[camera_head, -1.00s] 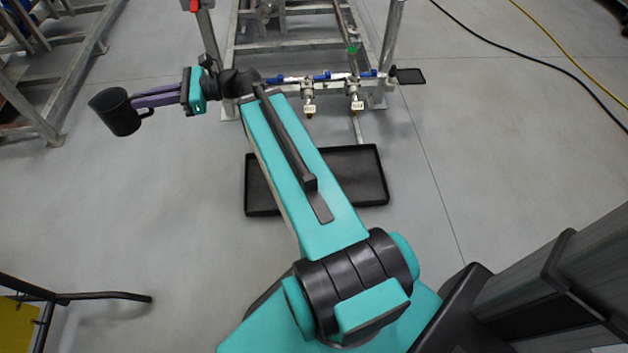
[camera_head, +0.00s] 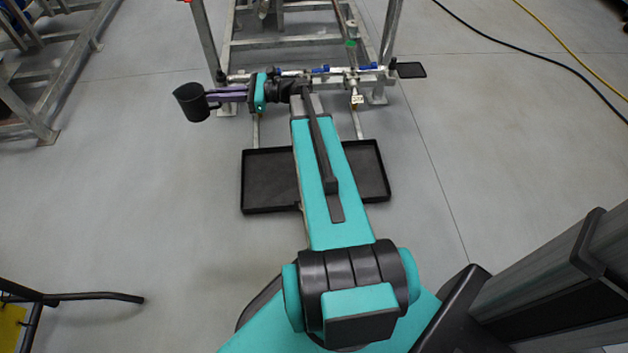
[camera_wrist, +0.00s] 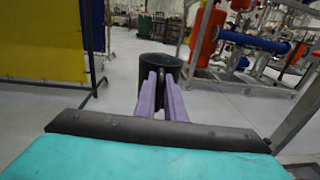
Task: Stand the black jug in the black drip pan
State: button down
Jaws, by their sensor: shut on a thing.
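The black jug (camera_head: 192,103) is held off the floor at the left of the head view. My gripper (camera_head: 216,98) is shut on its handle side, with the purple fingers pointing left. In the wrist view the jug (camera_wrist: 160,66) looks upright beyond the fingertips of my gripper (camera_wrist: 162,84); the fingers hide part of its near side. The black drip pan (camera_head: 268,182) is a shallow rectangular tray on the floor, in front of the metal skid frame. My arm crosses over its middle and hides part of it. The jug is to the left of the pan, apart from it.
The metal skid frame (camera_head: 284,43) with valves stands just behind the pan. A small black plate (camera_head: 410,70) is at its right. A stand with a dark bar (camera_head: 95,296) is at lower left. Hoses lie at upper right. The floor left of the pan is clear.

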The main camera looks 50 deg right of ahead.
jog(key=s+d+f+m+t+h+b, duration=0.1)
jog(key=s+d+f+b, duration=0.2)
jog(key=d+f, duration=0.75)
jog(key=s+d+f+m+t+h+b, duration=0.1)
jog(key=s+d+f+b, duration=0.2)
jog(key=d+f, duration=0.75)
jog(key=s+d+f+b, duration=0.1)
jog(key=s+d+f, duration=0.3)
jog(key=f, duration=0.2)
jog(key=s+d+f+m+t+h+b, duration=0.1)
jog(key=s+d+f+b, duration=0.1)
jog(key=s+d+f, duration=0.2)
jog(key=s+d+f+h+b, duration=0.1)
jog(key=s+d+f, duration=0.3)
jog(key=f, duration=0.6)
jog(key=shift+m+t, duration=0.3)
jog(key=shift+w+f, duration=0.1)
jog(key=shift+f+b, duration=1.25)
jog(key=shift+f, duration=1.2)
jog(key=shift+f+b, duration=1.05)
jog(key=shift+f, duration=1.5)
jog(key=shift+f, duration=0.1)
